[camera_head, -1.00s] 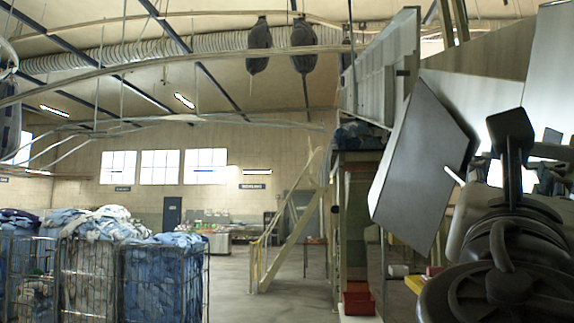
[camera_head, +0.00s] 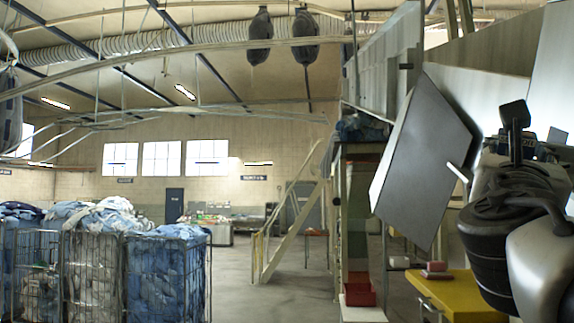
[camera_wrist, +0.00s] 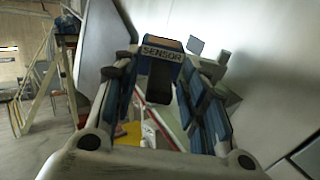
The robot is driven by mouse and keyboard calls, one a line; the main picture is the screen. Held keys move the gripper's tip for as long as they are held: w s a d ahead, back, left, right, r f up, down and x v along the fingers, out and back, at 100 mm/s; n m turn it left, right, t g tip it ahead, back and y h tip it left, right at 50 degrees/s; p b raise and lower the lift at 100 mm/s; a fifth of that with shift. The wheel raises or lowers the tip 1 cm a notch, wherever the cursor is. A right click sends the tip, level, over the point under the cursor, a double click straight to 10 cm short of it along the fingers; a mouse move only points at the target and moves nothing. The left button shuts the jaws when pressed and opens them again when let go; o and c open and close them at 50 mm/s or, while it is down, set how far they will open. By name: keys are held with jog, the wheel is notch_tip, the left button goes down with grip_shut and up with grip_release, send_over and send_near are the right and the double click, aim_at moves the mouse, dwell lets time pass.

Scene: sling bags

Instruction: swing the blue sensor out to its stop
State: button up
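The sensor (camera_wrist: 162,51) is a blue block with a "SENSOR" label and a brownish top, seen in the wrist view just ahead of my gripper. A dark part hangs below its label. My gripper (camera_wrist: 166,64) is open, with its two fingers spread on either side of the sensor. Small gaps seem to show between the fingers and the block, but contact at the tips cannot be told. The sensor's hinge and stop cannot be seen.
A large grey tilted panel (camera_head: 425,150) stands left of my gripper. A yellow table (camera_head: 458,295) with a reddish block (camera_head: 436,270) is below. Pale panels rise behind. Caged laundry carts (camera_head: 165,275) stand far left, with open floor between.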

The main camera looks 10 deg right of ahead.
jog(key=shift+c, duration=0.2)
grip_shut()
dwell(0.6)
